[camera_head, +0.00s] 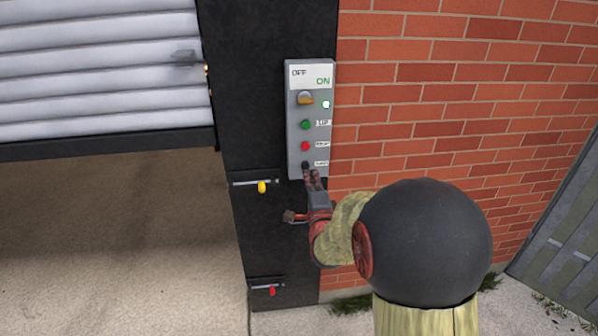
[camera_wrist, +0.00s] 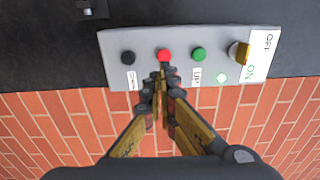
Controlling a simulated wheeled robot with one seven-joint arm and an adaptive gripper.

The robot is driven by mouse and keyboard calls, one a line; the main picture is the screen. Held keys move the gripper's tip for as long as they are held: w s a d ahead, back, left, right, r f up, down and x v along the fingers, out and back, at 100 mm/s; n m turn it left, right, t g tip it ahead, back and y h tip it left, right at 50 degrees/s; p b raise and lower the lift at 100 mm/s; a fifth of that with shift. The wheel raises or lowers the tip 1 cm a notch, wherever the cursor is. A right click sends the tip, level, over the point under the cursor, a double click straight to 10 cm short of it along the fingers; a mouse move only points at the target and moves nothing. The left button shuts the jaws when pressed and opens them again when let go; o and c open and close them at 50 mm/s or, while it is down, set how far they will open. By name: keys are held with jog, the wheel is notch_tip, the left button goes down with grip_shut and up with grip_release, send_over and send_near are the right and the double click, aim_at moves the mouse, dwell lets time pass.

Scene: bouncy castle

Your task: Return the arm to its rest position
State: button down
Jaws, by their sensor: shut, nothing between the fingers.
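My gripper (camera_head: 312,174) is shut and empty, with its fingers together in front of the lower end of a grey control box (camera_head: 293,130). In the head view the fingertips are just by the black bottom button (camera_head: 305,165). In the wrist view my gripper (camera_wrist: 163,74) points at the box, with its tips just below the red button (camera_wrist: 163,55). I cannot tell whether the tips touch the box. My arm is stretched forward from the lower right. The box also has a green button (camera_head: 305,125) and an orange-yellow OFF/ON knob (camera_head: 305,98).
A roller shutter (camera_head: 95,70) at left is partly raised above a bare floor (camera_head: 110,230). A dark post (camera_head: 262,120) carries the box and two bolts, with yellow (camera_head: 262,187) and red (camera_head: 272,291) knobs. A brick wall (camera_head: 430,110) stands right of it.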

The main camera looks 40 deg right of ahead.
dwell(0.3)
notch_tip(320, 180, down, 12)
jog(key=s+a+n+g+y, duration=0.2)
jog(key=s+n+g+y, duration=0.1)
jog(key=n+g, duration=0.25)
jog(key=s+a+f+n+g+y, duration=0.2)
jog(key=s+a+f+n+g, duration=0.1)
jog(key=s+a+n, duration=0.3)
jog(key=s+a+r+n+y, duration=0.1)
jog(key=s+a+r+n, duration=0.3)
jog(key=a, duration=0.3)
jog(key=s+a+r+n+g+y, duration=0.1)
jog(key=s+a+r+n+y, duration=0.1)
jog(key=s+a+r+n, duration=0.2)
jog(key=s+a+r+n+y, duration=0.1)
jog(key=s+a+r+n, duration=0.3)
jog(key=s+a+r, duration=0.3)
jog(key=s+a, duration=0.1)
jog(key=a, duration=0.4)
jog(key=shift+s+a+r+n+g, duration=0.15)
jog(key=shift+s+r+n+g, duration=0.1)
jog(key=shift+r+n+g, duration=0.1)
